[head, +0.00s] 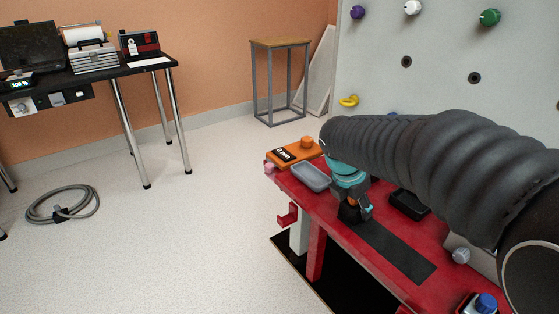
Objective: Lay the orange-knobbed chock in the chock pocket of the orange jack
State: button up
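My gripper (358,208) points down over the black strip on the red bench, with my dark sleeved arm reaching in from the right. A small dark block with a bit of orange on top, seemingly the orange-knobbed chock (349,215), is right at the fingertips. I cannot tell whether the fingers are closed on it or whether it touches the strip. The orange jack (283,159) appears to be the flat orange body with a dark label and a round orange knob, at the far left end of the bench. Its chock pocket cannot be made out.
A grey tray (311,178) lies between the jack and my gripper. A black tray (404,207) is right of the gripper. The red bench (318,216) has a bare black strip (399,252). A grey panel (447,62) with coloured knobs stands behind. Floor at left is mostly clear.

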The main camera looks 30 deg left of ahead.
grip_shut()
jog(key=shift+r, duration=0.15)
jog(key=shift+r+p, duration=0.95)
jog(key=shift+p, duration=0.2)
jog(key=shift+r, duration=1.9)
jog(key=shift+d, duration=0.1)
